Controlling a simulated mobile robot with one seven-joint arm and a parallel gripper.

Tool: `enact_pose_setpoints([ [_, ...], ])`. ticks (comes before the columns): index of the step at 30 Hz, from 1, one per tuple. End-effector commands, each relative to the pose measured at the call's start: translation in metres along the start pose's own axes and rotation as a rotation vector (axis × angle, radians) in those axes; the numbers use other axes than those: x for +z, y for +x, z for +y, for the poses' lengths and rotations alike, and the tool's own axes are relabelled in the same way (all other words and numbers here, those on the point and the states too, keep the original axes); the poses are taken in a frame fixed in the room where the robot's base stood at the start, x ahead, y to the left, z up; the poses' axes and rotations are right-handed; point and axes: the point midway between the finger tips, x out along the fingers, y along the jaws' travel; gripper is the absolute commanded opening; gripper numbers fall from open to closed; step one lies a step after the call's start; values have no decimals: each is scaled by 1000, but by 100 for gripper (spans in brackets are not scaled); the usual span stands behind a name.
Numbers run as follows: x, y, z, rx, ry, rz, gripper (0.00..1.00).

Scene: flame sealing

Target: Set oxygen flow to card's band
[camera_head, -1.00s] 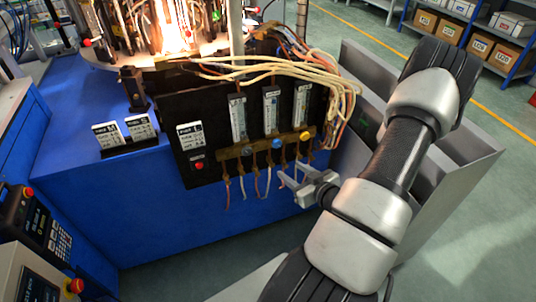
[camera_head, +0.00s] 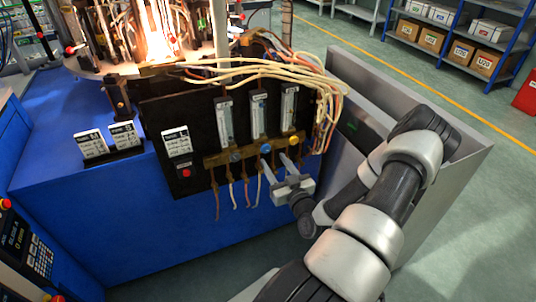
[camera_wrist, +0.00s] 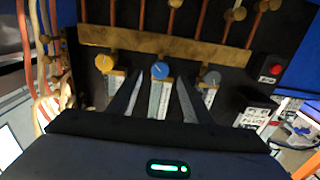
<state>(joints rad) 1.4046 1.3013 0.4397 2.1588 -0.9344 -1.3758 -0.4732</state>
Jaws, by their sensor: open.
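Three upright flow meters, left (camera_head: 224,122), middle (camera_head: 258,114) and right (camera_head: 289,107), stand on a black panel above a brass bar. Their knobs are grey (camera_head: 236,155), blue (camera_head: 265,148) and yellow (camera_head: 294,140). In the wrist view the order is reversed: yellow (camera_wrist: 104,63), blue (camera_wrist: 160,70), grey (camera_wrist: 211,78). My gripper (camera_head: 276,164) is open and empty below the bar. In the wrist view its fingertips (camera_wrist: 160,78) lie either side of the blue knob; contact is unclear. A white card (camera_head: 177,142) is on the panel; its text is too small to read.
A red button (camera_head: 186,173) sits below the card. Two more cards (camera_head: 90,144) (camera_head: 124,135) stand in a black holder on the blue bench (camera_head: 60,195). Loose hoses hang under the bar. A bright flame (camera_head: 157,40) burns behind. A grey cabinet (camera_head: 440,180) stands close to my arm.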

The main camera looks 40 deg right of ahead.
Motion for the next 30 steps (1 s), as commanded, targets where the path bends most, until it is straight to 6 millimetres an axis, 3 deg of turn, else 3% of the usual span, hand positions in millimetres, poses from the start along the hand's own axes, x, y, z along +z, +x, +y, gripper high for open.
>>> enact_pose_setpoints([
  [3, 1, 24, 0, -1, 0, 1, 46],
  [9, 1, 51, 0, -1, 1, -1, 46],
  [21, 0, 60, 0, 0, 1, -2, 46],
  [22, 0, 60, 0, 0, 1, -1, 44],
  [29, 0, 60, 0, 0, 1, -1, 5],
  [30, 0, 60, 0, 0, 1, -1, 5],
])
